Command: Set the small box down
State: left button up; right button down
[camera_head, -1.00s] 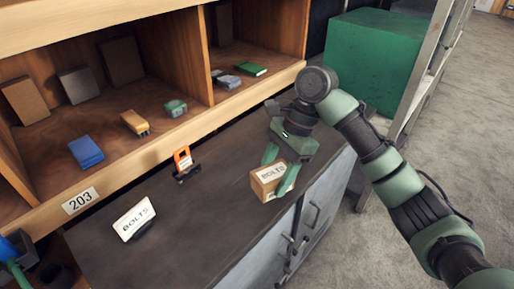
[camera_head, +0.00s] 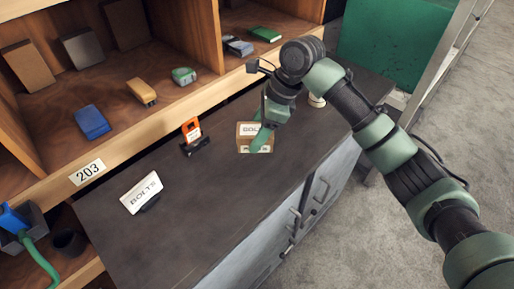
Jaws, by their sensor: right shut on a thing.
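The small box (camera_head: 243,144) is brown cardboard with a white BOLTS label. It is upright, at or just above the dark countertop (camera_head: 215,205); I cannot tell whether it touches. My right gripper (camera_head: 262,140) reaches down from the upper right, its green fingers shut on the box and covering part of its label and front. My left gripper is not in view.
A white BOLTS sign (camera_head: 141,192) and an orange-topped holder (camera_head: 192,136) stand on the counter left of the box. A small white item (camera_head: 317,100) sits behind my arm. Wooden shelves marked 203 (camera_head: 87,172) rise behind. The front counter is clear.

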jog(key=shift+f+p, duration=0.35)
jog(key=shift+f, duration=3.2)
jog(key=c, duration=0.5)
grip_release()
jog(key=shift+f, duration=0.15)
jog(key=shift+r, duration=0.3)
jog(key=b+v, duration=0.1)
jog(key=v, duration=1)
jog(key=shift+d+r, duration=0.25)
jog(key=shift+r, duration=0.05)
